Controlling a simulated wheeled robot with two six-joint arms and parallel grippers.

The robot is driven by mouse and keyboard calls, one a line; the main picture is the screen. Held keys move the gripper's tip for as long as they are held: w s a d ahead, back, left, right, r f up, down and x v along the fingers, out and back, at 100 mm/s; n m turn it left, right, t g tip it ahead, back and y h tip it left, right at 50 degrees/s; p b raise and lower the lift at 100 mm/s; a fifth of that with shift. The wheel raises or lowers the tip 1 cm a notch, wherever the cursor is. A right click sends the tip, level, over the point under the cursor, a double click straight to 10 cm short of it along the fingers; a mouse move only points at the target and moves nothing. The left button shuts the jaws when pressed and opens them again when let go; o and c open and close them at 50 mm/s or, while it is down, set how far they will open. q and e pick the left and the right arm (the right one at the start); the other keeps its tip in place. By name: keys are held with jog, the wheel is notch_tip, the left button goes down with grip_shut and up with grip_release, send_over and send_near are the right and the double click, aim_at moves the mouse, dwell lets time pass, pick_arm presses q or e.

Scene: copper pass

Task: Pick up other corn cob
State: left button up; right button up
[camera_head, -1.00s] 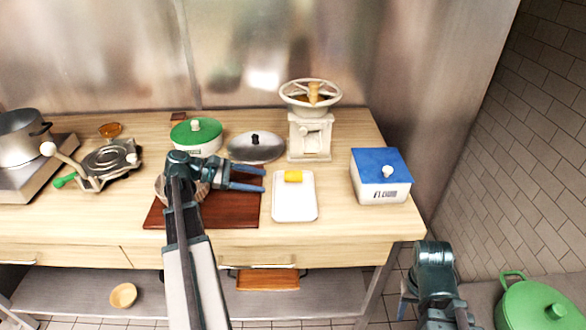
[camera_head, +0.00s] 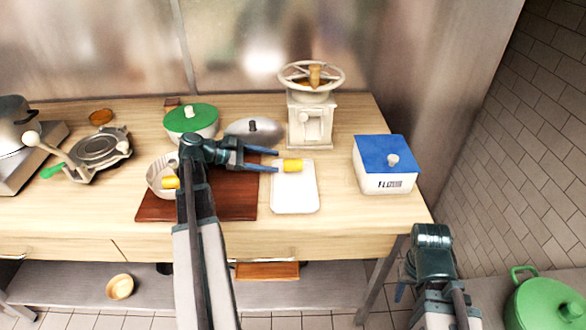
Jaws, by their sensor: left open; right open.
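A short yellow corn cob (camera_head: 293,165) lies on the upper part of a white tray (camera_head: 296,202). My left gripper (camera_head: 277,162) is open, its fingertips pointing right at the cob's left end; I cannot tell whether they touch it. A second corn cob (camera_head: 170,183) shows at a pale bowl (camera_head: 156,180) on the left, partly hidden by my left arm; it appears to be inside the bowl. My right gripper (camera_head: 400,291) is low at the right, in front of the table, open and apart from both cobs.
A brown cutting board (camera_head: 238,200) lies under the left arm. A grey lid (camera_head: 262,133), a green-lidded pot (camera_head: 190,120) and a cream grinder (camera_head: 311,125) stand behind. A blue-lidded flour box (camera_head: 385,165) is to the right. The table's front right is clear.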

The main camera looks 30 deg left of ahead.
aim_at(284, 162)
pick_arm(q)
jog(key=shift+x, duration=0.75)
jog(key=b+x, duration=0.2)
jog(key=x, duration=0.3)
jog(key=shift+w+f, duration=0.15)
grip_shut()
